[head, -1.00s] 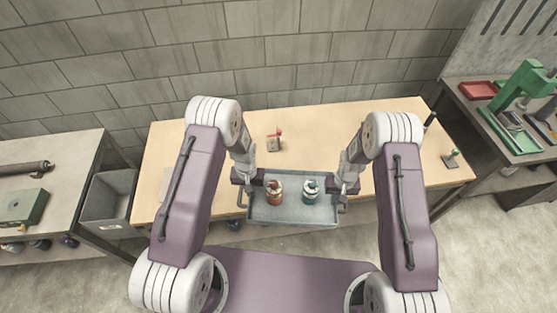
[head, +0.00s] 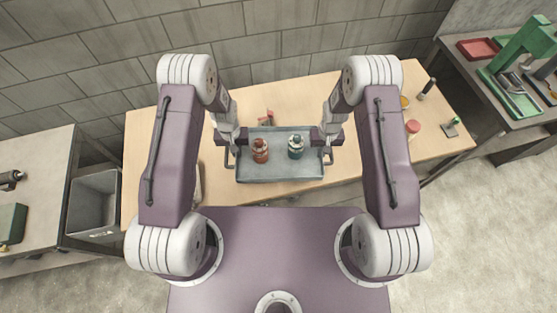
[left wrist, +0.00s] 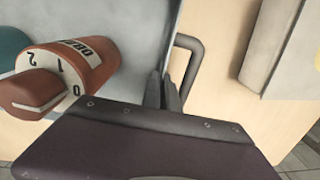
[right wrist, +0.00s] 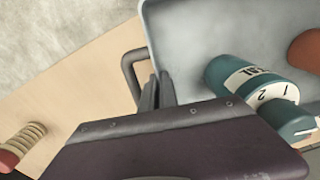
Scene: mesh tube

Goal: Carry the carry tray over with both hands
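The grey carry tray (head: 280,171) shows in the middle of the head view, in front of my body and over the front part of the wooden table. It looks level. My left gripper (left wrist: 164,90) is shut on the tray's left side, beside a bent handle (left wrist: 190,60). My right gripper (right wrist: 148,92) is shut on the opposite side, beside the other handle (right wrist: 130,70). The tray's underside is hidden, so I cannot tell whether it touches the table.
The wooden table (head: 350,175) has a small red-topped object (head: 267,117) just behind the tray. A red-topped item (head: 413,128) and a dark upright item (head: 427,87) stand at the right. A grey bin (head: 94,203) is left of the table. A side bench (head: 505,110) stands right.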

